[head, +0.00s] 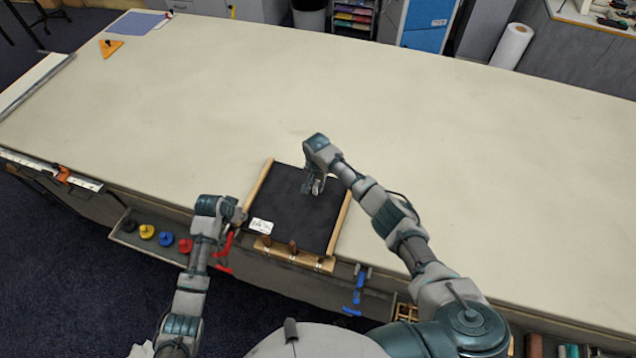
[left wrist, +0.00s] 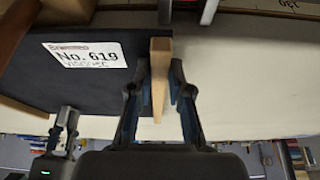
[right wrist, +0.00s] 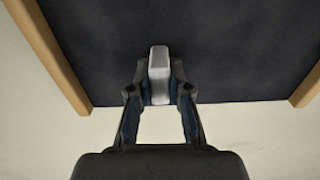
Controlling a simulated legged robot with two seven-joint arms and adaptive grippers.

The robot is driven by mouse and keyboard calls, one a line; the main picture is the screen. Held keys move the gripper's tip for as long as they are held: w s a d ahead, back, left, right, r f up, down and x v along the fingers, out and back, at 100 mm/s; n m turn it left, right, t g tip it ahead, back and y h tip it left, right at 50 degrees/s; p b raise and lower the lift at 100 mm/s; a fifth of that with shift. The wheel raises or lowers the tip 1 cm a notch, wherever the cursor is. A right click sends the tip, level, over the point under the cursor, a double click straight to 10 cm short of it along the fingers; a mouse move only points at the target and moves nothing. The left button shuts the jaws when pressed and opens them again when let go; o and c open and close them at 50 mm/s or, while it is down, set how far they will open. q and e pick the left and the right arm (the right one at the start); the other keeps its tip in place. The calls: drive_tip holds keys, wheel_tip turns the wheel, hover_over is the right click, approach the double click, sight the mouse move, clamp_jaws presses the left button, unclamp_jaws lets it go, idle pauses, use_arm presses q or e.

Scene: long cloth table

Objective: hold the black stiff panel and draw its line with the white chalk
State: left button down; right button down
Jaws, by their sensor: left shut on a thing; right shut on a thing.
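The black stiff panel (head: 300,212) lies flat at the table's near edge, with a white numbered label (head: 262,226) at its lower left corner. Wooden strips run along its left (head: 258,187) and right (head: 341,222) sides. My left gripper (head: 238,216) is shut on the left wooden strip (left wrist: 160,78), beside the panel. My right gripper (head: 314,186) is over the panel's upper right part, shut on the white chalk (right wrist: 159,63). The chalk is over the black surface; I cannot tell whether it touches. No drawn line can be made out.
A wooden bar with several dark pegs (head: 293,250) borders the panel's near side. An open drawer (head: 150,240) with coloured knobs and red clamps (head: 224,250) hang at the front left; blue clamps (head: 356,290) hang right.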

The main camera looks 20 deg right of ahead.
sight(310, 208)
drive_tip(key=shift+s+a, duration=0.55)
drive_tip(key=shift+s, duration=0.2)
drive_tip(key=shift+s+a, duration=0.5)
drive_tip(key=shift+s, duration=0.25)
drive_tip(key=shift+s+a, duration=0.1)
drive_tip(key=shift+s+a, duration=0.55)
drive_tip(key=shift+s, duration=0.25)
drive_tip(key=shift+s, duration=0.1)
drive_tip(key=shift+s+a+f, duration=0.1)
drive_tip(key=shift+s+a, duration=0.65)
drive_tip(key=shift+s, duration=0.3)
drive_tip(key=shift+s+a+r, duration=0.1)
drive_tip(key=shift+s+a, duration=0.7)
drive_tip(key=shift+s, duration=0.3)
drive_tip(key=shift+s+a+f, duration=0.1)
drive_tip(key=shift+s+a, duration=0.65)
drive_tip(key=shift+s, duration=0.3)
drive_tip(key=shift+w+d, duration=0.1)
drive_tip(key=shift+w, duration=0.05)
drive_tip(key=shift+w+d, duration=0.65)
drive_tip(key=shift+w, duration=0.25)
drive_tip(key=shift+w+d, duration=0.6)
drive_tip(key=shift+w, duration=0.25)
drive_tip(key=shift+w+d, duration=0.45)
drive_tip(key=shift+w, duration=0.2)
drive_tip(key=shift+w, duration=0.1)
